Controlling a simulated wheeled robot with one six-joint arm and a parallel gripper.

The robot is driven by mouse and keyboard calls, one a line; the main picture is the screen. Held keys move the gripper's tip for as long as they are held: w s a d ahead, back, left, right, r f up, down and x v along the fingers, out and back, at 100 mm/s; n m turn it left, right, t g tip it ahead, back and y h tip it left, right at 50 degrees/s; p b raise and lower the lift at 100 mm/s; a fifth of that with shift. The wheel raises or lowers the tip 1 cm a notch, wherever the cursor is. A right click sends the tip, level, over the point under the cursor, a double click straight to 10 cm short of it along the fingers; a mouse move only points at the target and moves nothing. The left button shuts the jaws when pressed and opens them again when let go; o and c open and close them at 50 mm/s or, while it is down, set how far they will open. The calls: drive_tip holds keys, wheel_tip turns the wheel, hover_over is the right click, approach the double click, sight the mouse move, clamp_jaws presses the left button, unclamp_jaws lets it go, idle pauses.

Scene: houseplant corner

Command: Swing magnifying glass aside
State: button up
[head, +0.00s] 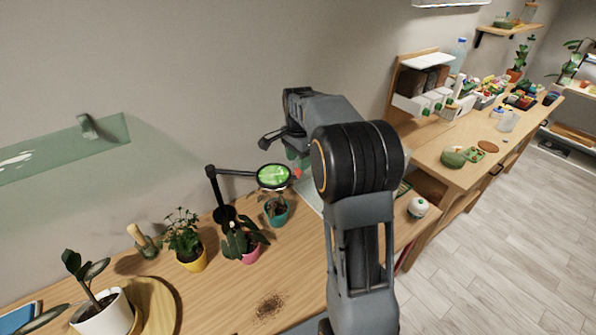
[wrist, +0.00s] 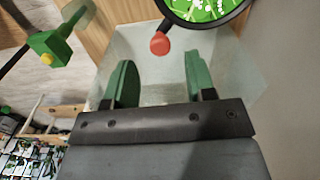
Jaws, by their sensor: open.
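The magnifying glass (head: 274,176) is a round black-rimmed lens showing bright green, on a black jointed arm with a black base (head: 224,214) on the wooden table. A red knob (head: 297,173) sticks out from its rim on the right. In the wrist view the lens (wrist: 207,8) is cut off by the top edge, and the red knob (wrist: 160,43) points toward my gripper (wrist: 160,65). My gripper is open and empty, its two green fingers apart. The knob appears just beyond the fingertips, in line with the gap. In the head view my gripper (head: 296,158) is partly hidden by my arm.
A teal-potted plant (head: 277,215) stands below the lens. A pink-potted plant (head: 250,252) and a yellow-potted plant (head: 191,258) stand left of it. A pale translucent sheet (wrist: 150,50) lies behind the fingers. The table front is clear except for spilled soil (head: 268,306).

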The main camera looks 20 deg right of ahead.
drive_tip(key=shift+f+b, duration=1.05)
drive_tip(key=shift+f, duration=0.8)
drive_tip(key=shift+c, duration=0.2)
clamp_jaws()
